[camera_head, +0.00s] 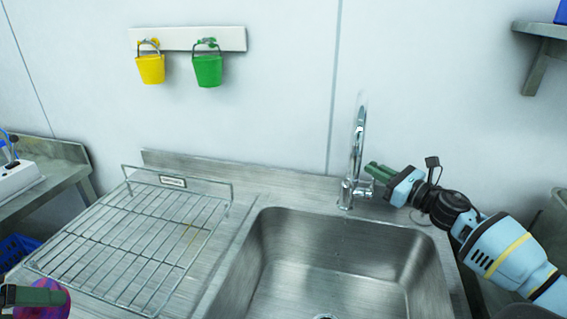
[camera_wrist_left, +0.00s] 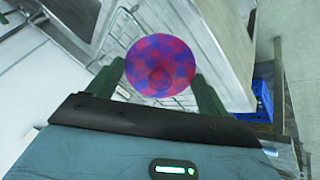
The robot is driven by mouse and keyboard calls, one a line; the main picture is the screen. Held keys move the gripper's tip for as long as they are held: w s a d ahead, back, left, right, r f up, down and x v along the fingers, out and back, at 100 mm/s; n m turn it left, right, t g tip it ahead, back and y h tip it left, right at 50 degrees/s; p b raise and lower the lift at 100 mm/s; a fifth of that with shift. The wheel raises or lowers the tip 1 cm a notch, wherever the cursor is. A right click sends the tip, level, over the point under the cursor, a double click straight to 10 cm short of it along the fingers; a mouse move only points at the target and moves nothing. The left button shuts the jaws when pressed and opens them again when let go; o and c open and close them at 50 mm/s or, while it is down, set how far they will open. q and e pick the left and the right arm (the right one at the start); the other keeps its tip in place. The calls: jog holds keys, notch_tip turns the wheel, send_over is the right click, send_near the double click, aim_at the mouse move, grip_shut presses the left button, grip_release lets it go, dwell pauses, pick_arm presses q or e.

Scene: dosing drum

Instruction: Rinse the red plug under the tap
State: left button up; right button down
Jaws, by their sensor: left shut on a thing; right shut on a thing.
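The plug (camera_head: 55,302) is at the lower left of the head view, a round thing mottled red, blue and purple. My left gripper (camera_head: 38,296) is shut on it; in the left wrist view the plug (camera_wrist_left: 160,65) sits between the green fingers. They are left of the sink, by the rack's near left corner. The chrome tap (camera_head: 357,150) stands upright behind the sink. My right gripper (camera_head: 376,173) is shut at the tap's right side, on its lever, which the fingers mostly hide. I cannot clearly tell whether water runs.
The steel sink basin (camera_head: 340,262) is empty, with a drain at its bottom. A wire rack (camera_head: 130,235) lies left of it. Yellow (camera_head: 150,69) and green (camera_head: 207,70) buckets hang on the wall. A side bench (camera_head: 55,175) and blue crate (camera_head: 15,250) are far left.

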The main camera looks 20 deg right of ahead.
jog(key=c, duration=1.6)
grip_release()
jog(key=shift+s, duration=0.1)
jog(key=v, duration=1.1)
jog(key=shift+s+d+f, duration=0.1)
jog(key=shift+s+d, duration=0.05)
jog(key=shift+s, duration=0.25)
